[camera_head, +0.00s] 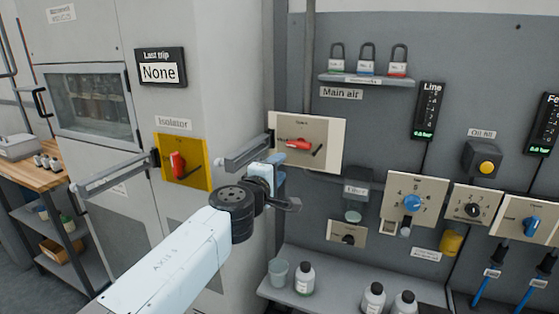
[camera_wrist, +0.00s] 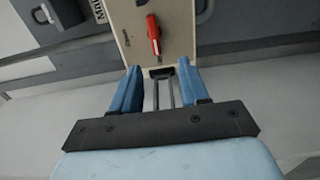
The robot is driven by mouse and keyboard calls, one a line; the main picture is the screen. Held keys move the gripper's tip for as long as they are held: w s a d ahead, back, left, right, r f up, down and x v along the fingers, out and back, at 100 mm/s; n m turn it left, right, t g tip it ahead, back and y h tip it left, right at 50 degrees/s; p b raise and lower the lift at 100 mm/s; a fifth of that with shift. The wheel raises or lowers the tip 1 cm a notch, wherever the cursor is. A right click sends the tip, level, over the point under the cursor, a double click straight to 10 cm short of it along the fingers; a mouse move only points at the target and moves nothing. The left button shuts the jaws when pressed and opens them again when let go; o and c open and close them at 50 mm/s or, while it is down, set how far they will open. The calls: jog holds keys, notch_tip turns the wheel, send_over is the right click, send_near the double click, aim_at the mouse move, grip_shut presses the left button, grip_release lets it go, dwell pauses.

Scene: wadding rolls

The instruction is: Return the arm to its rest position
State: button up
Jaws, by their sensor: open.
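My arm (camera_head: 172,262) reaches from the bottom left of the head view toward the main air panel (camera_head: 330,131). My gripper (camera_head: 273,172) is at its far end, below and left of the red main air handle (camera_head: 297,143), and is partly hidden by the wrist. In the wrist view my gripper (camera_wrist: 158,68) has its two blue fingers apart with nothing held. The beige panel (camera_wrist: 178,30) lies beyond the fingertips, with its red handle (camera_wrist: 153,34) above the gap. I cannot tell how far the fingertips are from the panel.
A yellow isolator panel (camera_head: 198,160) with a red handle is on the cabinet to the left. A grey bracket arm (camera_head: 247,150) sticks out beside the main air panel. A shelf (camera_head: 262,289) with white bottles is low at right. Dial panels (camera_head: 431,190) line the right wall.

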jog(key=w+d+f+m+g+h, duration=0.1)
jog(key=w+d+f+m+g, duration=0.1)
jog(key=d+f+g, duration=0.35)
jog(key=w+d+f+m+g+h, duration=0.1)
jog(key=w+d+f+m+g, duration=0.15)
jog(key=d+f, duration=0.55)
jog(key=s+d+f+m+g+y, duration=0.4)
jog(key=s+d+f+m+g, duration=0.3)
jog(key=d, duration=0.3)
jog(key=s+d+r+m+t+y, duration=0.1)
jog(key=s+r+t+y, duration=0.1)
jog(key=s+r, duration=0.7)
jog(key=s+d+r+m+t+y, duration=0.1)
jog(key=s+d+r+t+y, duration=0.1)
jog(key=s+r, duration=0.7)
notch_tip(320, 180, up, 8)
jog(key=shift+f, duration=0.1)
